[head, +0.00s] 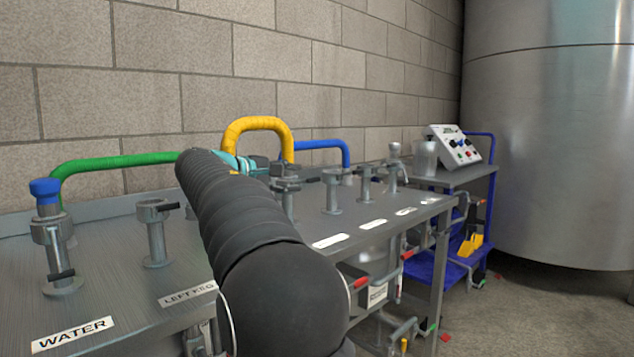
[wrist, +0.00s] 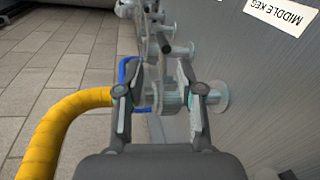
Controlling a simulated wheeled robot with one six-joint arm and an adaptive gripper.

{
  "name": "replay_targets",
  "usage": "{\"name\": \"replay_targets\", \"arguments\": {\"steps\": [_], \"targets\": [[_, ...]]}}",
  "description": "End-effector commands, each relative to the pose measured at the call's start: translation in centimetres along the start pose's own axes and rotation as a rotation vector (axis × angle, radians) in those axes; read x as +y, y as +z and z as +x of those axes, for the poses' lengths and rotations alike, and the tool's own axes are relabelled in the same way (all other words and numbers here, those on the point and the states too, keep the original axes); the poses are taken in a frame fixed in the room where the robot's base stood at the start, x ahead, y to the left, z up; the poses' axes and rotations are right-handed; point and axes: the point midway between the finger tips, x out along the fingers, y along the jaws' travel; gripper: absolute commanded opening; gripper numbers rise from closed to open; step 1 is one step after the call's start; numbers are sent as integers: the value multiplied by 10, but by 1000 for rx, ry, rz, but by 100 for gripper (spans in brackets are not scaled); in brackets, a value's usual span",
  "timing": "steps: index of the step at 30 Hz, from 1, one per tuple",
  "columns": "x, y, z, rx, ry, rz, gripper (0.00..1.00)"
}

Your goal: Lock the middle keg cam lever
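In the wrist view my gripper (wrist: 159,84) points at a grey metal coupling (wrist: 170,102) at the end of the yellow hose (wrist: 68,117). Its two fingers stand apart, one on each side of the picture's middle, with part of the coupling showing between them. I cannot tell whether they touch it. The MIDDLE KEG label (wrist: 275,15) is at the upper right. The fingers hide part of the coupling, and I cannot make out the middle keg cam lever clearly. In the head view the yellow hose (head: 257,124) arches behind my arm, which hides most of my gripper (head: 236,162).
A green hose (head: 115,164) and a blue hose (head: 322,144) run along the wall side of the grey bench (head: 110,270). Other metal posts, such as the left keg post (head: 155,235), stand nearby. A blue cart (head: 430,270) stands beyond the bench.

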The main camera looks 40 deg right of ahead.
Motion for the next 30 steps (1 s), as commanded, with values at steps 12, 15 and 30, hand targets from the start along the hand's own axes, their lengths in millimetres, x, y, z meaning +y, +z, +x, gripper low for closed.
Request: {"name": "replay_targets", "arguments": {"steps": [12,15,30], "targets": [[0,2,74,-5,-3,2,37],[-1,2,83,-4,-3,1,37],[0,2,90,-2,-2,2,17]]}}
